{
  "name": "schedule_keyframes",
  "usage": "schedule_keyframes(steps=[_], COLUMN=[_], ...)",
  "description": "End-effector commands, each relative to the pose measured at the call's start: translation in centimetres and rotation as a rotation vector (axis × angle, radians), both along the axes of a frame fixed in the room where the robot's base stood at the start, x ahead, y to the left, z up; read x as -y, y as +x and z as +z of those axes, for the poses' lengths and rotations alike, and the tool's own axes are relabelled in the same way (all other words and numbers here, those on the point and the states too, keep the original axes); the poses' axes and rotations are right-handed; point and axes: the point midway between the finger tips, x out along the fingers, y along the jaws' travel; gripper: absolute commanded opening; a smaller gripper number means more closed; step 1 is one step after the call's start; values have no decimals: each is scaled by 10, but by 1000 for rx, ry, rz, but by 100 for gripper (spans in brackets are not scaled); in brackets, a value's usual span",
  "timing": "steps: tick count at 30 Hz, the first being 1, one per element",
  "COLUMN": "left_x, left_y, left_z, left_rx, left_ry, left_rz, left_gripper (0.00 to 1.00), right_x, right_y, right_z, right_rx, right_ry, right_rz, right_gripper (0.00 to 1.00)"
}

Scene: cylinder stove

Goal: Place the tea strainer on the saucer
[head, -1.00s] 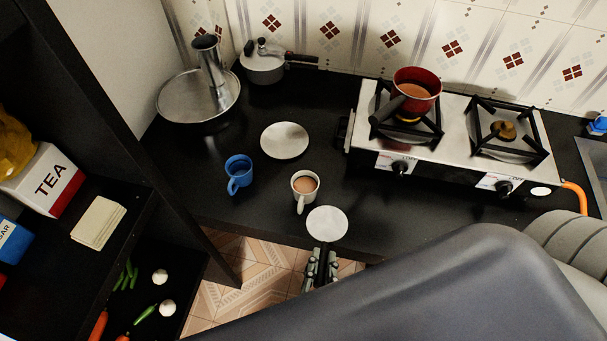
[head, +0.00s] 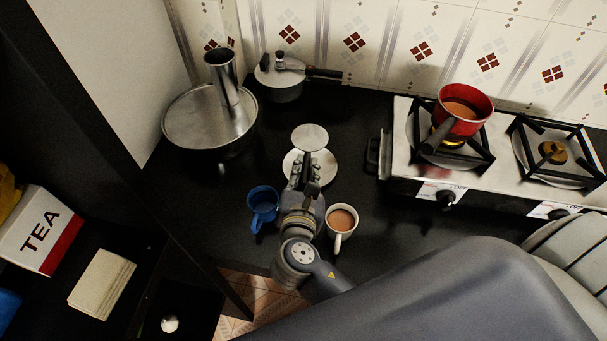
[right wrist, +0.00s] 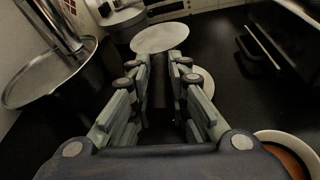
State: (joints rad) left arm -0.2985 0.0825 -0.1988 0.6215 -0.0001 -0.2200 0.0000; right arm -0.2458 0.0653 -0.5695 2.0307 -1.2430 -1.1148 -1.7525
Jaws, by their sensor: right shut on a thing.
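The tea strainer (head: 310,136) shows its pale round disc just beyond my right gripper (head: 306,168). The gripper is shut on its handle, which is mostly hidden between the fingers. The white saucer (head: 325,176) lies on the black counter below, partly covered by the gripper and strainer. The disc appears above and beyond the saucer's far edge. In the right wrist view the strainer disc (right wrist: 160,38) is ahead of the fingertips (right wrist: 160,64), and part of the saucer (right wrist: 204,84) shows to their right. My left gripper is not in view.
A blue mug (head: 263,203) stands left of my right wrist and a white cup of tea (head: 342,219) stands right of it. A steel pan (head: 195,128) and lidded pot (head: 280,85) are behind. The stove (head: 400,150) with a red saucepan (head: 467,104) is right.

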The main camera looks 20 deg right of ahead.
Motion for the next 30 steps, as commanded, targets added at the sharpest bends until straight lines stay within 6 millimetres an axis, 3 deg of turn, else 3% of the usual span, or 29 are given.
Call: schedule_keyframes(steps=[3,16,28,29,30], left_x=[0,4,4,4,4], left_y=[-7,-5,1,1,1], left_z=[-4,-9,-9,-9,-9], left_rx=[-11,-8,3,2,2], left_ry=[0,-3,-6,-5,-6], left_rz=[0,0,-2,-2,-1], left_gripper=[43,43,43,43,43], right_x=[0,0,0,0,0], right_y=[-1,-1,-1,-1,-1], right_z=[-26,-77,-84,-84,-84], right_rx=[-5,-3,-2,-2,-1], right_ry=[-4,-4,-1,-1,0], right_rz=[0,1,1,1,0], right_gripper=[0,0,0,18,27])
